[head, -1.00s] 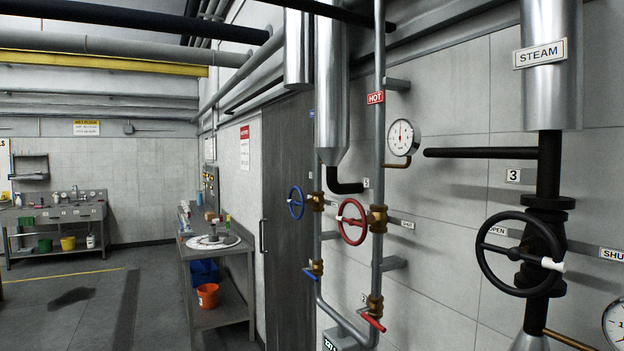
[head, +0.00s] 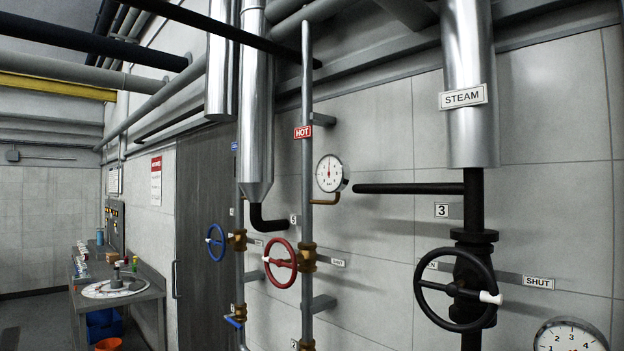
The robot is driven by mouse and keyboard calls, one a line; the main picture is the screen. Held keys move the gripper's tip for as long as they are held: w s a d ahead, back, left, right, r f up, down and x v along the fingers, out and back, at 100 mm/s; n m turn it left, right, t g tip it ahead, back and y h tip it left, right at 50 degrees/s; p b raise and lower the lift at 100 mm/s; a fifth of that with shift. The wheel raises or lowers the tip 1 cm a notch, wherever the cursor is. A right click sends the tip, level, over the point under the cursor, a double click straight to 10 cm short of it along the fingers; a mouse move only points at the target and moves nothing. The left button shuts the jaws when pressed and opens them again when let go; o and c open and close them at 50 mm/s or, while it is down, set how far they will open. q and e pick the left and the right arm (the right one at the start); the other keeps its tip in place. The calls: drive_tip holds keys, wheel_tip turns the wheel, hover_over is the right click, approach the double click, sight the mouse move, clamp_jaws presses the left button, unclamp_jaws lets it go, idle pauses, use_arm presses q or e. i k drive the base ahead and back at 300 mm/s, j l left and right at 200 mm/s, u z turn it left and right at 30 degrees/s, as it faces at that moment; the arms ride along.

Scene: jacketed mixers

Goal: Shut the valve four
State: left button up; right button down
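No plate that reads 4 is legible in the head view. A black handwheel (head: 453,290) with a white knob sits on the black steam pipe, with a plate marked 3 (head: 441,210) above left and a SHUT plate (head: 538,282) to its right. A blue handwheel (head: 216,242) is further left. A blue lever (head: 233,322) is low down. Neither gripper is in view.
A pressure gauge (head: 331,173) is on the hot pipe, and another gauge (head: 570,336) is cut off at lower right. A black pipe (head: 410,188) juts out left of the steam pipe. A bench (head: 145,296) with an orange bucket (head: 108,345) stands at left.

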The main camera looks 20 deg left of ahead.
sight(222, 243)
drive_tip(key=i+j+z, duration=0.2)
drive_tip(key=j+z, duration=0.2)
drive_tip(key=j, duration=0.4)
drive_tip(key=j+z, duration=0.45)
drive_tip(key=j, duration=0.35)
drive_tip(key=j+z, duration=0.4)
drive_tip(key=j, duration=0.45)
